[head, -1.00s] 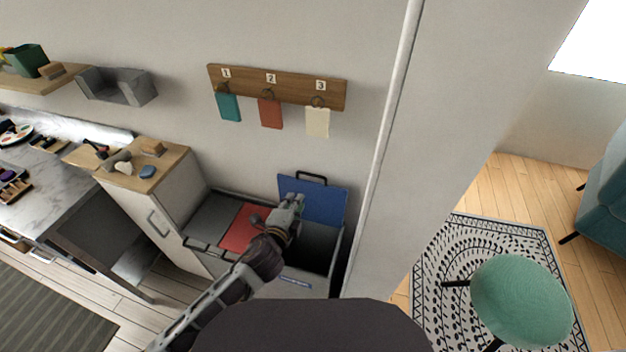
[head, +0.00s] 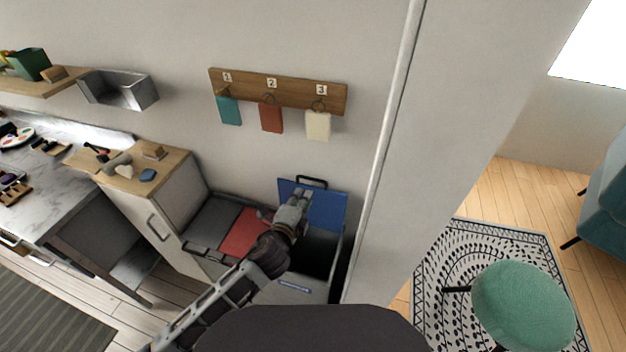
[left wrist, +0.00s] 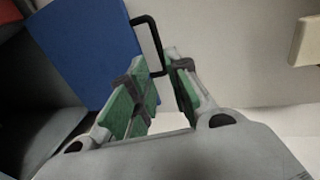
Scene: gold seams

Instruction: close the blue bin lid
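The blue bin lid (head: 328,211) stands raised against the wall, with a black handle (head: 312,182) on its top edge. The lid (left wrist: 84,50) and its handle (left wrist: 150,45) also show in the left wrist view. The bin below it (head: 318,252) is open and dark inside. My left gripper (head: 299,196) is in front of the lid, near the handle. In the left wrist view its green-padded fingers (left wrist: 163,92) are apart with nothing between them; the handle's end lies just beyond them. My right gripper is not in view.
A red lid (head: 243,232) and a grey lid (head: 212,219) lie flat to the left of the open bin. A white wall edge (head: 385,150) rises close to its right. A wooden rack with tags (head: 290,92) hangs above. A green stool (head: 522,305) stands at the right.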

